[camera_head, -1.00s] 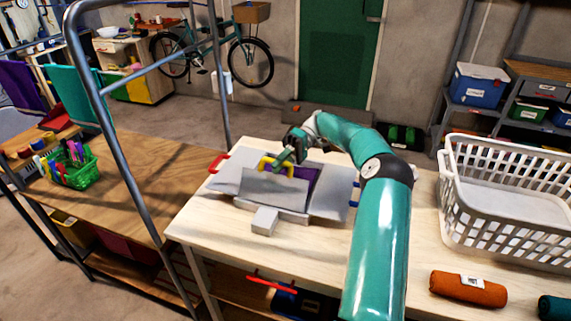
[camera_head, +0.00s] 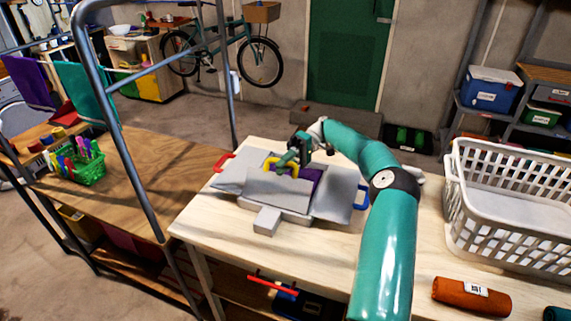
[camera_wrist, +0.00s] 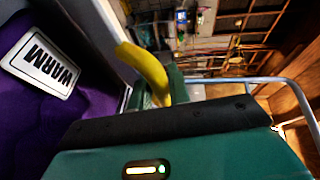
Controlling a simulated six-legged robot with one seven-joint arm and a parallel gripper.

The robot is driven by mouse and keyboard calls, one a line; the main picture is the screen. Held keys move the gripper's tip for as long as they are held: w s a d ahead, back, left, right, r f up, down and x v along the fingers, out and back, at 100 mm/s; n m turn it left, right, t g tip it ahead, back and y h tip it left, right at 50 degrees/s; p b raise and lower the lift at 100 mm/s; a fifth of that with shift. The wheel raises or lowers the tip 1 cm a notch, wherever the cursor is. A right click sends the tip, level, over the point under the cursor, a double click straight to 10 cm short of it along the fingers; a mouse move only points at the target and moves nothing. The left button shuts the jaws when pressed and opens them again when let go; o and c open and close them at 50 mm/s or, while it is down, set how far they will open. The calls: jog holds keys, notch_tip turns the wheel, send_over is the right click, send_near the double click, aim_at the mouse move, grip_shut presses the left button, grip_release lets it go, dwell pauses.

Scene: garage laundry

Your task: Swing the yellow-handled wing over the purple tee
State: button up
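A grey folding board lies on the pale table, with a red-handled wing (camera_head: 228,178) on the left and a blue-handled wing (camera_head: 338,194) on the right. The yellow-handled wing (camera_head: 278,188) is tilted up at the front, with its yellow handle (camera_head: 282,164) at the upper edge. The purple tee (camera_head: 314,178) lies behind it, partly hidden. In the wrist view the tee (camera_wrist: 38,125) bears a white WARM label (camera_wrist: 40,61). My gripper (camera_head: 296,155) is at the yellow handle; in the wrist view the handle (camera_wrist: 146,72) passes between its green fingers, which appear closed on it.
A white laundry basket (camera_head: 510,235) and an orange roll (camera_head: 471,297) are on the table's right. A grey block (camera_head: 267,221) sits at the board's front. A blue metal post (camera_head: 120,140) rises at the left, near a wooden bench with a green pen basket (camera_head: 80,165).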

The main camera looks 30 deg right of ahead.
jog(key=shift+d, duration=0.1)
dwell(0.3)
jog(key=shift+r, duration=0.25)
jog(key=s+a+r, duration=0.5)
jog(key=s+r, duration=0.7)
jog(key=s, duration=0.1)
jog(key=shift+a+r, duration=0.2)
jog(key=shift+r, duration=0.05)
